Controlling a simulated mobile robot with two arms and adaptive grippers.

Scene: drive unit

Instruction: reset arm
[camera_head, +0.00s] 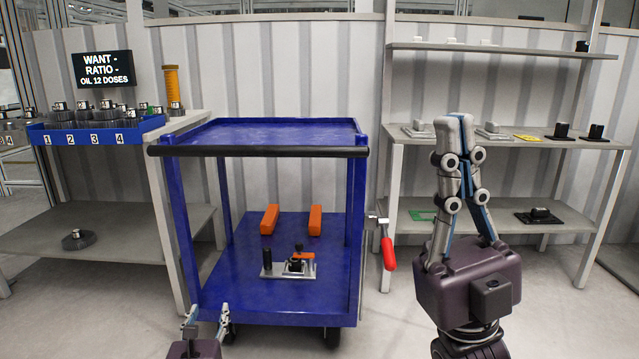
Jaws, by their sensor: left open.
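My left gripper (207,312) is low in the head view, in front of the blue cart's left front corner. Its fingertips are apart, with nothing between them. My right gripper (455,128) points upward at the right, in front of the right shelf. Its fingers come together at the top, and I see nothing held between them. The rest of my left arm is out of view.
A blue cart (260,136) stands in the middle, with two orange blocks (270,219) and a metal fixture (288,268) on its lower deck. A red-handled clamp (388,252) sticks out at its right. A left bench holds a blue tray (82,137); a right shelf (500,48) holds small parts.

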